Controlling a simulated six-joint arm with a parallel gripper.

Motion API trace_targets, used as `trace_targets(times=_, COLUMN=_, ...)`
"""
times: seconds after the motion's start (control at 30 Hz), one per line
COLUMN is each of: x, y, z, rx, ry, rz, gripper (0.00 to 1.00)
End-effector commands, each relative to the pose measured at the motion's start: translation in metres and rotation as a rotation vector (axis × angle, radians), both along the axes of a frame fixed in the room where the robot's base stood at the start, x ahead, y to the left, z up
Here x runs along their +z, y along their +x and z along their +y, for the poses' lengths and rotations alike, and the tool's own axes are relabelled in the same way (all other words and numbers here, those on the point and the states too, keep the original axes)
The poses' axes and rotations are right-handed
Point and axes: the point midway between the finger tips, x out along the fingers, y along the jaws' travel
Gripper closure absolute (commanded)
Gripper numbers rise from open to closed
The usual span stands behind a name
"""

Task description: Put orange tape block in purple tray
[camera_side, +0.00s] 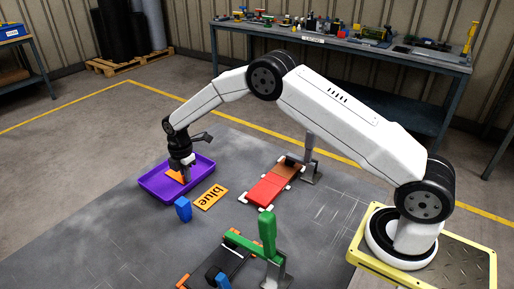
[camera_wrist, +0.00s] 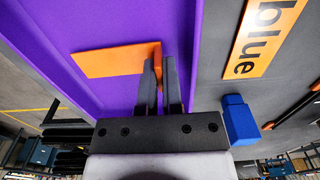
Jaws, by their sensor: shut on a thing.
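The orange tape block (camera_wrist: 108,61) is between the fingertips of my gripper (camera_wrist: 161,75), which is shut on its edge. In the side view the orange block (camera_side: 174,175) shows within the outline of the purple tray (camera_side: 152,191), low over its floor. My gripper (camera_side: 184,176) points down there. The purple tray also shows in the wrist view (camera_wrist: 200,30), with its floor and walls around the block. I cannot tell whether the block touches the tray floor.
An orange plate reading "blue" (camera_side: 210,197) lies right of the tray. A blue block (camera_side: 183,208) stands by the tray's near edge. A red press bed (camera_side: 268,188) and a green-handled press (camera_side: 267,235) stand farther right. Bare grey mat lies at the front left.

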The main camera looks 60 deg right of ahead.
Motion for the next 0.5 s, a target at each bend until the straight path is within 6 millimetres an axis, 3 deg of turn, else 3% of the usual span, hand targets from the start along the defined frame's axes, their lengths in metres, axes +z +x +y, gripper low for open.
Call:
trace_targets(times=0.17, x=-0.0031, y=-0.0001, z=0.0, rx=0.0, ry=0.0, rz=0.0, gripper=1.0)
trace_targets(times=0.3, x=-0.0031, y=0.0, z=0.0, rx=0.0, ry=0.0, rz=0.0, gripper=0.58)
trace_targets(times=0.5, x=-0.0031, y=-0.0001, z=0.0, rx=0.0, ry=0.0, rz=0.0, gripper=0.58)
